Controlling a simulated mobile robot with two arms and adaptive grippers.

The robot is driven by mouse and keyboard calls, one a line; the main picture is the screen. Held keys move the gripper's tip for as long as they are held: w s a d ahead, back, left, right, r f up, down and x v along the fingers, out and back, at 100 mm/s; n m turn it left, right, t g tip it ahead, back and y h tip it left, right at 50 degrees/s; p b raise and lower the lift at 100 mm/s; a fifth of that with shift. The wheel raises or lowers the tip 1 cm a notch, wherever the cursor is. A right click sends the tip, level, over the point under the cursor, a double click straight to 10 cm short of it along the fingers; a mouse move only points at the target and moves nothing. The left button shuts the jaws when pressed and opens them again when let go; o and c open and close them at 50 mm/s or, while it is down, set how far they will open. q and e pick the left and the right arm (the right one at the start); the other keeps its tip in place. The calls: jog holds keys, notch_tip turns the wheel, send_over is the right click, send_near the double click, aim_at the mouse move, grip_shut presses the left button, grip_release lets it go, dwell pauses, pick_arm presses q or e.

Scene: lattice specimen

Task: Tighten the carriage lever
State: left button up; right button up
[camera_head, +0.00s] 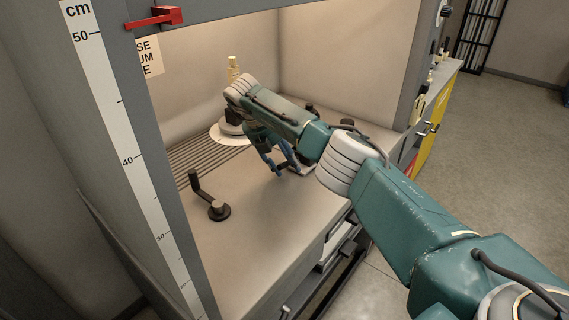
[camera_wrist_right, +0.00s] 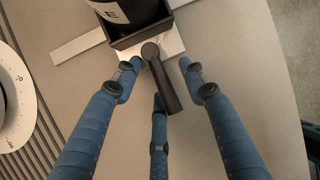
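In the right wrist view, a dark lever (camera_wrist_right: 162,82) with a round pivot end sits in front of a dark box-shaped carriage (camera_wrist_right: 138,36) on a pale metal strip (camera_wrist_right: 78,46). My right gripper (camera_wrist_right: 158,78) has three blue fingers spread apart. Two fingertips are on either side of the lever and the third is near its free end; contact cannot be told. In the head view my right gripper (camera_head: 279,166) reaches down over the bench, and my arm hides most of the carriage. My left gripper is not in view.
A black crank handle (camera_head: 207,198) stands on the bench (camera_head: 255,215) at the front left. A white dial (camera_head: 226,136) and a pale bottle (camera_head: 233,68) are behind my arm. A black labelled container (camera_wrist_right: 140,14) stands in the carriage. The hood frame (camera_head: 160,130) borders the left.

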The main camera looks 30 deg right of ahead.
dwell(0.3)
jog(key=shift+a+r+p, duration=0.2)
jog(key=shift+r+p, duration=0.15)
jog(key=p+v, duration=0.3)
jog(key=v, duration=0.2)
jog(key=shift+a, duration=0.15)
